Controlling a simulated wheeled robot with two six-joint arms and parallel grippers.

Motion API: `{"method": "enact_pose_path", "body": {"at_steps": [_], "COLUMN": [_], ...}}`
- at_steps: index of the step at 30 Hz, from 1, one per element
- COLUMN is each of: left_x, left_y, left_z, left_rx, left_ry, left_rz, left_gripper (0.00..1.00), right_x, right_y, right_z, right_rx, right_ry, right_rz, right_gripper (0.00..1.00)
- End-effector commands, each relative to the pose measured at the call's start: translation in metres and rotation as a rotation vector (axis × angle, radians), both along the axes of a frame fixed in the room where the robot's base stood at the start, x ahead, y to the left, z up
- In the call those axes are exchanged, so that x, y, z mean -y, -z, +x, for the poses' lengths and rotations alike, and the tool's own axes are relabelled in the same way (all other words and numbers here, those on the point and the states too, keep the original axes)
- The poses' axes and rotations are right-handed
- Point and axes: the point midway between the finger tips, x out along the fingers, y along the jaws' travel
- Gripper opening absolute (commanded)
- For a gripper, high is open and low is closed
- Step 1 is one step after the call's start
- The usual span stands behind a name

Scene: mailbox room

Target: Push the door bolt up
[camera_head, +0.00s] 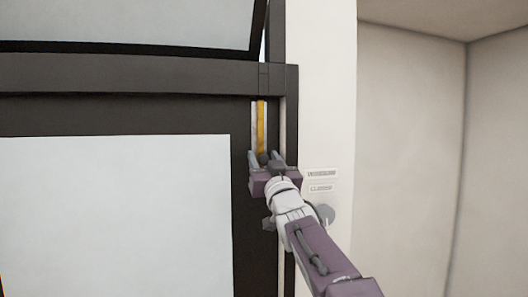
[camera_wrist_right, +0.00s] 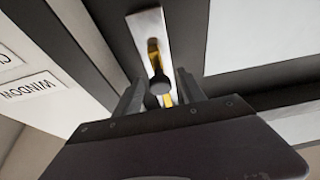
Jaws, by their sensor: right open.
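The door bolt is a yellow strip (camera_head: 261,127) in a pale upright plate on the dark door frame in the head view. The right wrist view shows its yellow part (camera_wrist_right: 154,56) in the metal plate (camera_wrist_right: 147,33), with a round dark knob (camera_wrist_right: 160,84) on it. My right gripper (camera_head: 266,155) is at the lower end of the bolt, open. In the wrist view its two fingers (camera_wrist_right: 160,88) stand on either side of the knob. I cannot tell whether they touch it. My left gripper is not in view.
The dark-framed door (camera_head: 120,115) with pale panels fills the left. A white wall strip (camera_head: 327,90) beside it carries small labels (camera_head: 321,174) and a round grey knob (camera_head: 325,214), near my right arm. A beige wall recess (camera_head: 410,130) lies further right.

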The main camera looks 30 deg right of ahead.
Motion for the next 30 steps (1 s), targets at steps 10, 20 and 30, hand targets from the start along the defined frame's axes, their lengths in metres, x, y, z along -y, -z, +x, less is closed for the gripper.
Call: {"method": "enact_pose_path", "body": {"at_steps": [10,20,30], "left_x": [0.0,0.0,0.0], "left_y": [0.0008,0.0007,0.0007], "left_z": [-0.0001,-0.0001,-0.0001], "left_rx": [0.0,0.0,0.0], "left_ry": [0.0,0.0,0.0], "left_rz": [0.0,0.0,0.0], "left_gripper": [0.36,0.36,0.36], "right_x": [0.0001,0.0002,0.0002], "right_y": [0.0011,0.0014,0.0016], "right_z": [0.0002,0.0003,0.0004], "right_rx": [0.0,-0.001,-0.002], "right_ry": [0.0,0.0,0.0], "right_rz": [0.001,0.001,0.001], "right_gripper": [0.05,0.0,0.0]}}
